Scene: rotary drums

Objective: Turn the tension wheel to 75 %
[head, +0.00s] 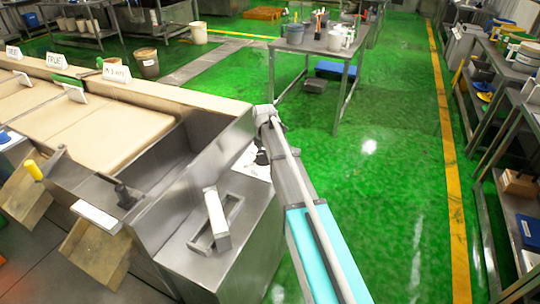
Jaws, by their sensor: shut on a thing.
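My arm reaches up from the bottom of the head view and bends down at the right end of the steel machine (205,150). The dark end of my gripper (262,157) shows only in part there, close to the machine's right side. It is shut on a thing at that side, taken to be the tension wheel. The wheel itself is hidden behind the machine edge and my arm, so its scale and angle cannot be read. The fingertips are hidden too.
A steel table (322,44) with pots stands behind. Shelves (500,105) line the right. The green floor (400,150) between is clear.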

